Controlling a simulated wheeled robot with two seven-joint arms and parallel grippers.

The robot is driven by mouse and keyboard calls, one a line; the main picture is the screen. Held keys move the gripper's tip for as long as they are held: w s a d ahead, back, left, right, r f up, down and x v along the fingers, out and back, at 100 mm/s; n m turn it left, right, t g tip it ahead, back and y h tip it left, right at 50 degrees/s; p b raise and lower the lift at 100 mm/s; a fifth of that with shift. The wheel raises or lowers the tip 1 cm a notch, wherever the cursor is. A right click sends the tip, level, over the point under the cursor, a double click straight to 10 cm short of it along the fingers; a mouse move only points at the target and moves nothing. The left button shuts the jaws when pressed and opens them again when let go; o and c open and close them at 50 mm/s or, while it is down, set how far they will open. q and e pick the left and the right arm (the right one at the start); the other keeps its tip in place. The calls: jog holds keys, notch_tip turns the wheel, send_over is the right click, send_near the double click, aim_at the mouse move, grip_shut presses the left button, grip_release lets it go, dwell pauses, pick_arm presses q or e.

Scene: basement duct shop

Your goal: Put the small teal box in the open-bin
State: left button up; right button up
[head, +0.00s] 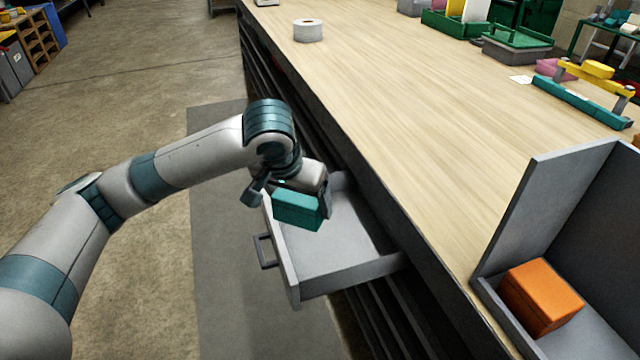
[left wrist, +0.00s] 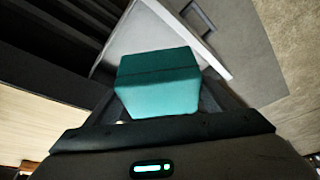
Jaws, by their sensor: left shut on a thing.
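The small teal box (head: 298,209) is held in my left gripper (head: 292,200) above the open drawer, near its handle-side wall. It also shows between the fingers in the left wrist view (left wrist: 158,82). My left gripper is shut on it. The grey bin (head: 550,185) with tall walls and a low front stands on the bench at the right, holding an orange box (head: 541,297). My right gripper is not in view.
The grey drawer (head: 345,238) is pulled out from under the wooden workbench (head: 400,110) and looks empty. A white tape roll (head: 308,30) stands at the bench's far end. Green trays (head: 517,43) and a teal-and-yellow tool (head: 590,95) lie along its far side. The bench middle is clear.

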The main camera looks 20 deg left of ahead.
aim_at(288, 218)
pick_arm(q)
jog(key=shift+n+y, duration=0.3)
jog(key=shift+n, duration=0.4)
jog(key=shift+s+a+f, duration=0.1)
jog(key=shift+s+a, duration=0.2)
jog(key=shift+s, duration=0.35)
jog(key=shift+s+a+f, duration=0.1)
jog(key=shift+s+a, duration=0.15)
jog(key=shift+s, duration=0.45)
jog(key=shift+s+a+f, duration=0.1)
jog(key=shift+s+a, duration=0.2)
jog(key=shift+s, duration=0.35)
